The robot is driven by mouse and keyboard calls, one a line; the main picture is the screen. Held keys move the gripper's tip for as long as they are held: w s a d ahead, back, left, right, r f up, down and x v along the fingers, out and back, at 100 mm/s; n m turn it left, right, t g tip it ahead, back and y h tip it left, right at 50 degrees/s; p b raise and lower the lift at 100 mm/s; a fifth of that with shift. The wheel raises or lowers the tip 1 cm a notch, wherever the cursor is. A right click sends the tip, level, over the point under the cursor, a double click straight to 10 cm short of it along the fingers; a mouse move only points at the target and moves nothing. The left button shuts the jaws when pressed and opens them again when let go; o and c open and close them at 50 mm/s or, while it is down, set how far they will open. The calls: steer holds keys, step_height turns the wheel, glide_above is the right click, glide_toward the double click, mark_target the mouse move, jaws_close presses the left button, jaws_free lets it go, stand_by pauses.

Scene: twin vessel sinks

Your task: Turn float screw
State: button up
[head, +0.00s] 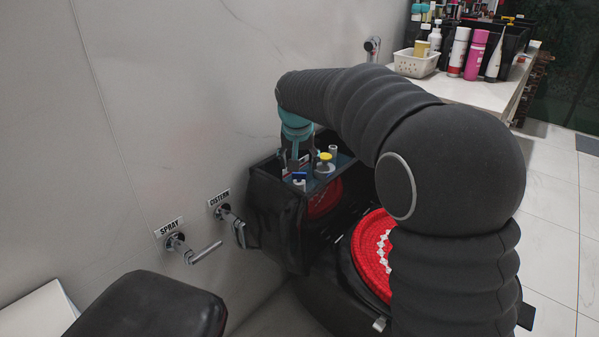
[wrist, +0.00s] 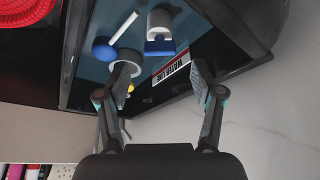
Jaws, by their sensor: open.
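The open black cistern tank (head: 262,190) stands against the wall, with fittings inside. My gripper (head: 296,168) points down over the tank; its open fingers also show in the wrist view (wrist: 160,82), with nothing visible between the tips. A white fitting with a blue piece (wrist: 160,44) lies beyond and between the fingertips. A white rod with a blue ball (wrist: 104,50) is left of it. A pale round fitting (wrist: 126,62) is partly hidden by the left finger. A yellow cap (head: 325,156) sits beside my gripper. I cannot tell which part is the float screw.
A water line label (wrist: 171,70) is on the tank's inner wall. Wall levers marked SPRAY (head: 196,251) and CISTERN (head: 229,219) stick out left of the tank. A counter with bottles (head: 468,90) stands behind right.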

mark_target(299, 177)
steer(key=shift+x, duration=2.05)
steer(key=c, duration=1.1)
